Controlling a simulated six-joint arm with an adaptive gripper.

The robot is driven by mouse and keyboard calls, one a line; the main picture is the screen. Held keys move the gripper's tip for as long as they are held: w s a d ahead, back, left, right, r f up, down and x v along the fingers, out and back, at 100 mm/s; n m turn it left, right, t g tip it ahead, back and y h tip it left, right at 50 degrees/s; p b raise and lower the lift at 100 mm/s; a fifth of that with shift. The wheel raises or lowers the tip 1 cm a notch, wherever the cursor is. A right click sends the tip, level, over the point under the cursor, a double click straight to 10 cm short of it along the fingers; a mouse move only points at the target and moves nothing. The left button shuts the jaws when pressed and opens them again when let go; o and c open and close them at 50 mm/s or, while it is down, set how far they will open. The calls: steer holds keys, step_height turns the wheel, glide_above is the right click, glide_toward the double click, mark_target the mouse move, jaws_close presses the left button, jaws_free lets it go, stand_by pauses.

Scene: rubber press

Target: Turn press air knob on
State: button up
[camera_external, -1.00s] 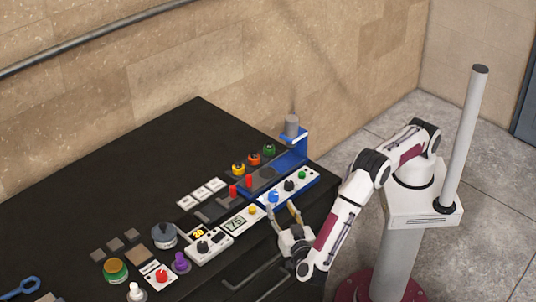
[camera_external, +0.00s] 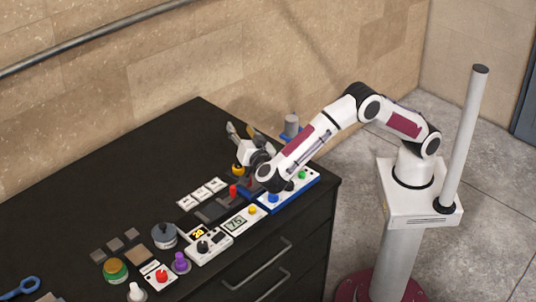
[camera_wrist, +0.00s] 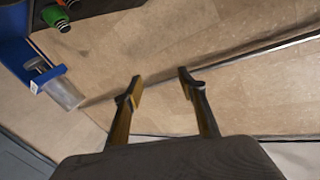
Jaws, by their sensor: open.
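The blue press (camera_external: 247,187) stands near the right end of the black table, partly hidden behind my arm.
A yellow button (camera_external: 238,169) and red posts (camera_external: 233,191) are beside the press. A display box (camera_external: 240,219), a controller with a black knob (camera_external: 208,245), a grey pot (camera_external: 164,236) and a purple knob (camera_external: 180,262) stand to the left. The back left tabletop is bare.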

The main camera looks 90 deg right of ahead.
steer(key=w+d+r+n+t+y, duration=0.3)
steer(key=w+r+n+t+y, duration=0.65)
steer(key=w+r, duration=0.3)
steer(key=n+g+y, duration=1)
steer(key=n+g, duration=0.2)
steer(key=n, duration=0.3)
glide_toward(273, 193)
steer(key=shift+w+a+f, duration=0.1)
steer(key=shift+a+f, duration=0.05)
steer(key=shift+f, duration=0.25)
steer(key=shift+f, duration=0.1)
steer(key=shift+x, duration=3.75)
